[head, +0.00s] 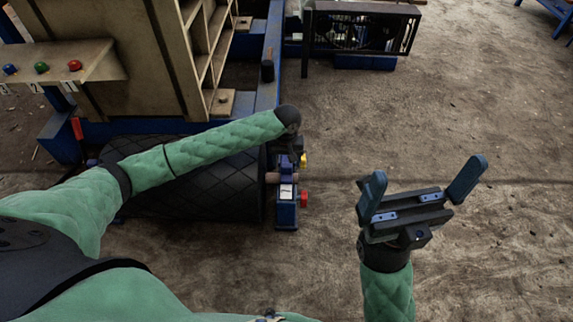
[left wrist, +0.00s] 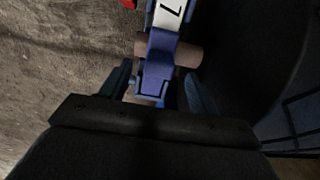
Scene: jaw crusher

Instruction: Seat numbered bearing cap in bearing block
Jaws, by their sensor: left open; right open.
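The blue bearing block (head: 286,212) stands on the ground at the end of the black drum, with a tan shaft (head: 271,178) running into it. A white plate (head: 286,191) is on its top; in the left wrist view the plate (left wrist: 169,12) reads 7. I cannot tell cap from block or whether the cap is seated. My left gripper (left wrist: 160,80) is open, its fingers on either side of the blue part (left wrist: 157,72) near the tan shaft (left wrist: 187,53). In the head view, my left wrist partly hides that spot. My right gripper (head: 422,190) is open and empty above bare ground.
The black ribbed drum (head: 195,185) lies left of the block. A red knob (head: 304,199) and a yellow knob (head: 303,160) stick out on its right. The beige crusher body with a blue frame (head: 270,50) rises behind.

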